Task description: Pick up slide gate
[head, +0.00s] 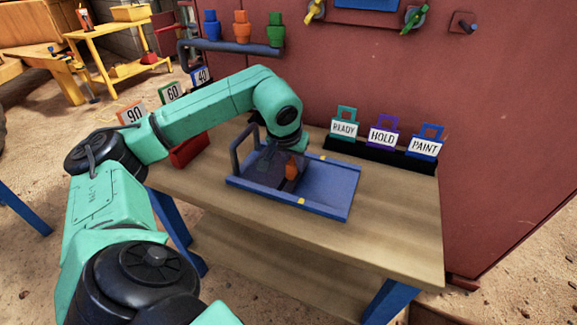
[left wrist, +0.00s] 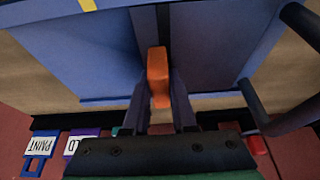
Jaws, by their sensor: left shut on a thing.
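The slide gate (head: 325,190) is a flat blue framed panel with small yellow marks, lying on the wooden table. An orange grip (head: 291,168) stands up near its middle. In the left wrist view the orange grip (left wrist: 158,72) lies between my fingers, with the blue panel (left wrist: 215,45) behind it. My left gripper (left wrist: 158,90) points down over the panel and is shut on the orange grip. My forearm's end partly hides the far side of the panel in the head view. My right gripper is not in view.
A dark upright handle (head: 236,150) stands at the panel's left end. READY (head: 344,129), HOLD (head: 382,136) and PAINT (head: 425,146) tags stand along the back right. Number signs (head: 131,114) stand at the back left. The table's front right (head: 400,225) is clear.

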